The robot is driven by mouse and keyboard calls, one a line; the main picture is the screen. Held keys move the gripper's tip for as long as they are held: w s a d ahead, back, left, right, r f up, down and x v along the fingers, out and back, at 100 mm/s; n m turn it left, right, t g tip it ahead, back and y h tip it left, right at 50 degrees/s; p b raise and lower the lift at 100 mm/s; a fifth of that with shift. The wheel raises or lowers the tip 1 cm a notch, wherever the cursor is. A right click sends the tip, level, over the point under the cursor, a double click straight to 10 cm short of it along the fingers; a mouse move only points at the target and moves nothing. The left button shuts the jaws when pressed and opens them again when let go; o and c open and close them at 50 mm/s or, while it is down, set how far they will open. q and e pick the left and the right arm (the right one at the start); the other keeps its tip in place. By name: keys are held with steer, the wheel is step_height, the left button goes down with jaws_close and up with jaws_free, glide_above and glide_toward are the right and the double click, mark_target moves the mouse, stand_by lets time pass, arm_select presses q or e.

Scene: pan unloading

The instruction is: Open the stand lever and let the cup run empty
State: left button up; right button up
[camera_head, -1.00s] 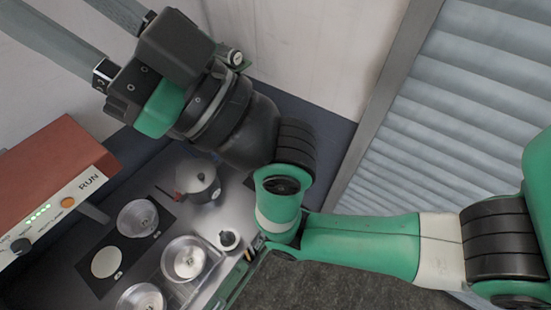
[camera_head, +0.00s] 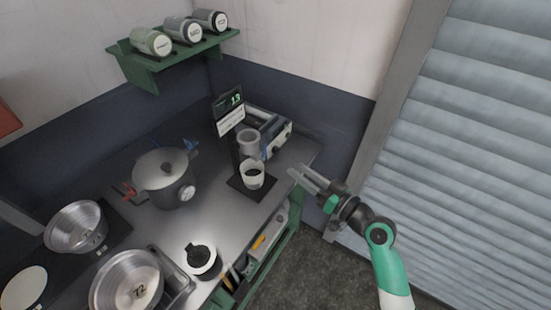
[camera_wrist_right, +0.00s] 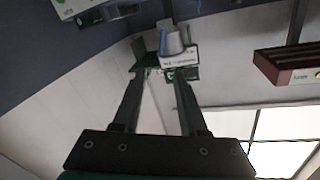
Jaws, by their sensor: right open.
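The stand (camera_head: 236,155) is at the back right of the bench, with a grey cup (camera_head: 249,139) held in it. A white, dark-mouthed vessel (camera_head: 252,176) is below the cup on a black base. I cannot make out the lever or the cup's contents. My right gripper (camera_head: 299,176) is to the right of the stand, near the bench's right edge. It is open and empty, apart from the stand. In the right wrist view its fingers (camera_wrist_right: 154,78) are spread, and a grey tapered object with a white label lies beyond them. My left gripper is not in view.
A display (camera_head: 229,101) stands behind the cup, beside a boxy device (camera_head: 272,130). A green shelf (camera_head: 180,57) holds jars. Bare bench lies between pot and stand.

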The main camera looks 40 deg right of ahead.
mark_target(264, 151)
steer(key=w, duration=1.1)
steer(key=shift+w+b, duration=0.3)
steer(key=shift+b, duration=0.15)
steer(key=shift+r, duration=0.1)
jaws_close()
